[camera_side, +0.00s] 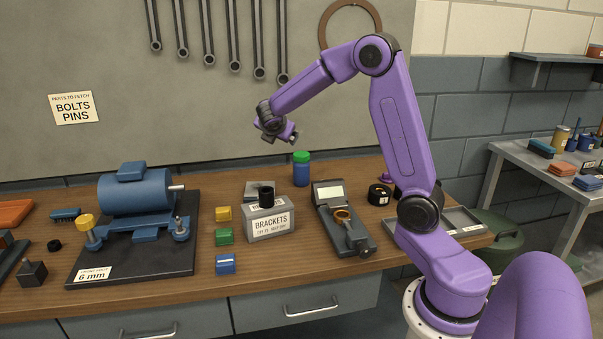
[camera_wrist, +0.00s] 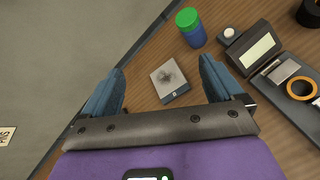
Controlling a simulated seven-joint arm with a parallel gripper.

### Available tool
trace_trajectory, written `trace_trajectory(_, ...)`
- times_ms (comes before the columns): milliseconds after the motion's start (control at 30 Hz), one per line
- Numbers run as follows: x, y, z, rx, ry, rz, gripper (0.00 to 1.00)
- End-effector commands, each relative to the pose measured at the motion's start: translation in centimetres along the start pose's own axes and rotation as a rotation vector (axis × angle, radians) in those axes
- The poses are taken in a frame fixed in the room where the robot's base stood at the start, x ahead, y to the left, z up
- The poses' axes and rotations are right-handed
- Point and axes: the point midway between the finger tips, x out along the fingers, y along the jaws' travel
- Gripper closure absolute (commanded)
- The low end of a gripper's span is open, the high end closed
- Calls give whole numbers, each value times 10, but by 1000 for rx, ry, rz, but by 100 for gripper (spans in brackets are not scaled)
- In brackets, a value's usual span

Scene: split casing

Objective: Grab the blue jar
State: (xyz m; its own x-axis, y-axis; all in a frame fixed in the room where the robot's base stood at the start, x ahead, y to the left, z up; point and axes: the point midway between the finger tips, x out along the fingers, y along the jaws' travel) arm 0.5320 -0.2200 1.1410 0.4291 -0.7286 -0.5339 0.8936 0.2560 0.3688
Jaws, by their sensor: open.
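The blue jar (camera_side: 301,171) has a green lid and stands upright at the back of the wooden bench, close to the wall panel. It also shows in the wrist view (camera_wrist: 195,36), at the upper middle. My gripper (camera_side: 284,138) is in the air, above and to the left of the jar, apart from it. In the wrist view my gripper (camera_wrist: 165,78) has its two blue fingers spread wide with nothing between them; the jar lies beyond the right fingertip.
A flat grey plate (camera_wrist: 168,78) lies on the bench near the jar. A blue motor (camera_side: 137,192) sits on a dark base at left. Wrenches (camera_side: 232,40) hang on the wall panel behind.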

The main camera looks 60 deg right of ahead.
Motion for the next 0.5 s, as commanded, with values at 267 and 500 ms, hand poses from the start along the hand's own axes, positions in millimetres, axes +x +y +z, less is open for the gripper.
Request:
trace_trajectory(267, 69, -7, 41, -207, -117, -23, 6)
trace_trajectory(500, 107, -19, 63, -336, -169, -47, 6)
